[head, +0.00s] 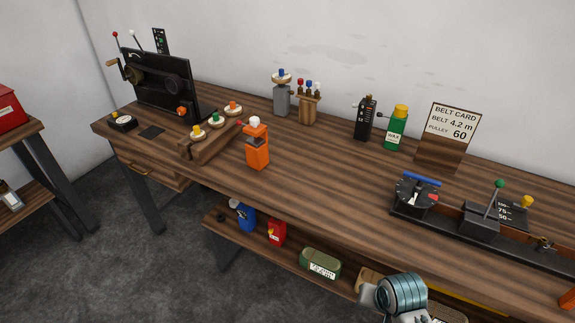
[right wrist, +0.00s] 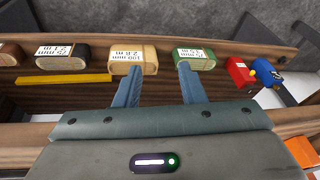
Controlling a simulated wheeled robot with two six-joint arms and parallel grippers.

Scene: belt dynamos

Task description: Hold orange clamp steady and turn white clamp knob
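The orange clamp (head: 257,150) stands upright on the workbench, left of the middle, with a white knob (head: 254,121) on top. Nothing touches it. My right gripper (right wrist: 160,67) is open and empty in the right wrist view, its two blue-grey fingers apart over the bench's lower shelf. An orange block (right wrist: 303,151) is cut off at the right edge of that view; I cannot tell if it is the clamp. In the head view part of my right arm shows low on the right, in front of the bench and away from the clamp. My left gripper is not in view.
A wooden rack (head: 209,146) with several coloured knobs stands left of the clamp. A black machine (head: 160,85) is farther left. A green bottle (head: 396,128) and a belt card (head: 452,125) stand at the back right. Bench space right of the clamp is clear.

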